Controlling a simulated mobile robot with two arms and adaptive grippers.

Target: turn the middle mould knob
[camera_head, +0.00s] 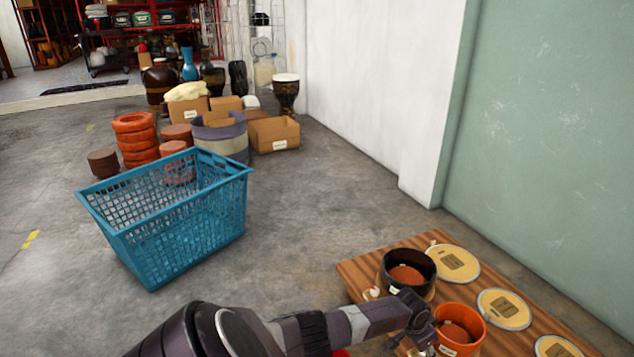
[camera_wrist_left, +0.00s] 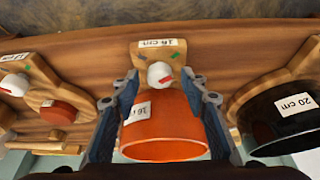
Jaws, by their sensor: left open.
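The wooden board (camera_head: 358,268) at the lower right carries the moulds. The middle mould is an orange pot (camera_head: 462,318) labelled 16 cm, also in the left wrist view (camera_wrist_left: 165,138). Its white knob (camera_wrist_left: 159,74) with a red mark sits on a wooden tab in front of the pot. My left gripper (camera_wrist_left: 159,80) is open, with one finger on each side of the knob and the pot. In the head view the left gripper (camera_head: 424,338) is beside the orange pot and hides that knob. I cannot tell whether the fingers touch it. My right gripper is not in view.
A black mould (camera_head: 408,270) labelled 20 cm stands on one side, with another white knob (camera_head: 374,292). A smaller mould's knob (camera_wrist_left: 15,84) is on the other side. Round discs (camera_head: 503,309) lie along the wall side. A blue basket (camera_head: 175,225) stands on open floor.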

